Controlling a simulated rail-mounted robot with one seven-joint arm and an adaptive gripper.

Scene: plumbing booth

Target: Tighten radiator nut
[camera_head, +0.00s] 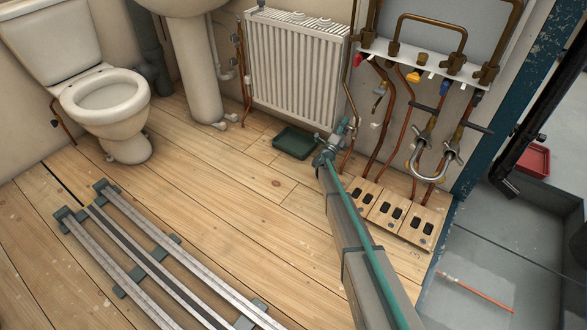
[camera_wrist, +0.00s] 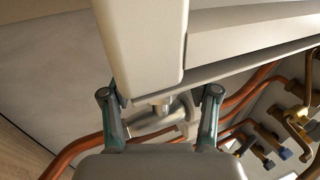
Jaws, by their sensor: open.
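The white radiator (camera_head: 297,65) hangs on the wall at the back, and its underside fills the top of the wrist view (camera_wrist: 145,40). A short grey metal nut or fitting (camera_wrist: 161,104) shows beneath the radiator's lower edge, above a pale valve body (camera_wrist: 150,128). My gripper (camera_wrist: 160,95) is open, with one finger at each side of the fitting in the picture. I see a gap on both sides and no contact. In the head view my gripper (camera_head: 334,142) is at the radiator's lower right corner. The nut is too small to make out there.
Copper pipes and brass valves (camera_head: 430,75) stand close on the right, above wooden floor plates with slots (camera_head: 383,205). A green tray (camera_head: 293,142) lies on the floor below the radiator. A toilet (camera_head: 108,100) stands left. Floor rails (camera_head: 150,265) cross the front left.

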